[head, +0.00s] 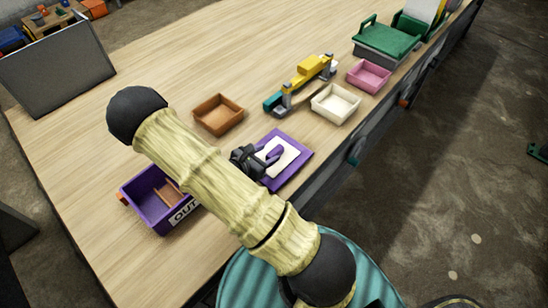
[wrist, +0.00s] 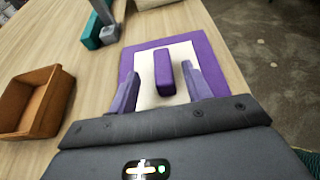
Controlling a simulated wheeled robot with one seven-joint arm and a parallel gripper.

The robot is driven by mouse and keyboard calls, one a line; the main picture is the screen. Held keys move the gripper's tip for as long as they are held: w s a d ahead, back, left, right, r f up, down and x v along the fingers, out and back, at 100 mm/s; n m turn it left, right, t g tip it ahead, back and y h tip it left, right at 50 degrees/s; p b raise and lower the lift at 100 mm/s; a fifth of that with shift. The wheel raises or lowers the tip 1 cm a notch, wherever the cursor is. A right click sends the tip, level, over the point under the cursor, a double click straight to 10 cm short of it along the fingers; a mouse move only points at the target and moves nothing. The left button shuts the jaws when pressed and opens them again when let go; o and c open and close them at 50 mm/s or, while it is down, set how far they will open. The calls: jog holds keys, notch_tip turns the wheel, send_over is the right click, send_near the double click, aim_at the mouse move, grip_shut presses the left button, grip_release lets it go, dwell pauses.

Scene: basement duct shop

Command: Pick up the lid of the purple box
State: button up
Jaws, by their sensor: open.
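The purple lid (head: 294,170) lies flat on the table, with a pale centre panel and a raised purple handle. It also shows in the wrist view (wrist: 222,62), where its handle (wrist: 165,79) stands between my fingers. My gripper (head: 262,155) is at the lid; in the wrist view its two purple-grey fingers (wrist: 162,88) are apart on either side of the handle, and I see gaps at both sides. The purple box (head: 148,206) is open on the table at the left, labelled "OUT", with brown pieces inside; my arm hides its right part.
A brown tray (head: 218,114), a cream tray (head: 335,103) and a pink tray (head: 369,76) stand nearby. A yellow and teal tool (head: 308,72) lies between them. A green-lidded box (head: 386,41) is farther back. A dark panel (head: 60,67) stands left. The table's middle is clear.

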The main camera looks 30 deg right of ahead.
aim_at(274, 152)
jog(key=x, duration=0.2)
jog(key=p+x, duration=0.1)
jog(key=x, duration=0.1)
jog(key=shift+s, duration=0.3)
jog(key=shift+w+d+f, duration=0.2)
jog(key=shift+d+f, duration=0.05)
jog(key=shift+d, duration=0.1)
grip_shut()
